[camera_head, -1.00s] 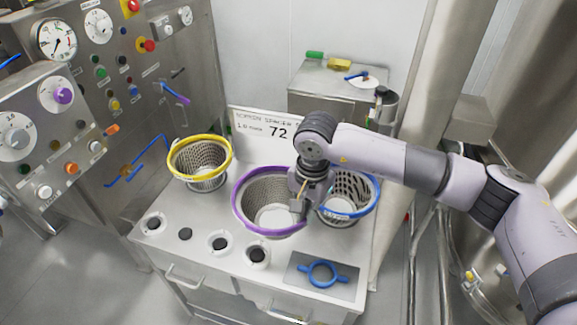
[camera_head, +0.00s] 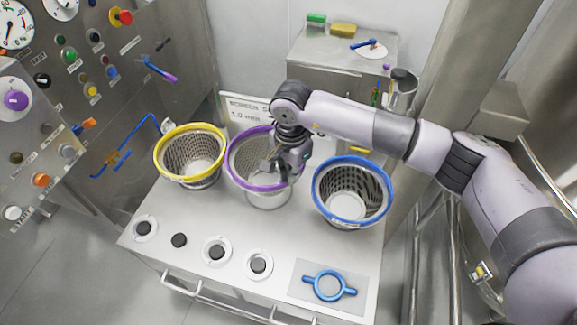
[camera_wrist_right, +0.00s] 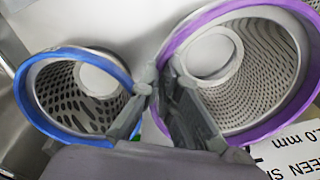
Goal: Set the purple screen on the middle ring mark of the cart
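The purple screen (camera_head: 251,151) is a perforated metal basket with a purple rim, upright over the cart top (camera_head: 190,217) between two other screens. A pale ring (camera_head: 268,203) shows just under its base; whether the base touches the cart I cannot tell. My right gripper (camera_head: 279,170) is at the right side of its rim. In the wrist view, the fingers of my right gripper (camera_wrist_right: 162,82) are on either side of the purple rim (camera_wrist_right: 185,30), closed on it. The ring mark is partly hidden by the basket. My left gripper is not in view.
The yellow screen (camera_head: 190,140) stands to the left and the blue screen (camera_head: 352,163) close on the right. Several black-centred discs (camera_head: 217,251) and a blue two-handled ring (camera_head: 330,285) lie along the front. A sign (camera_head: 247,108) stands behind; a control panel (camera_head: 110,60) is left.

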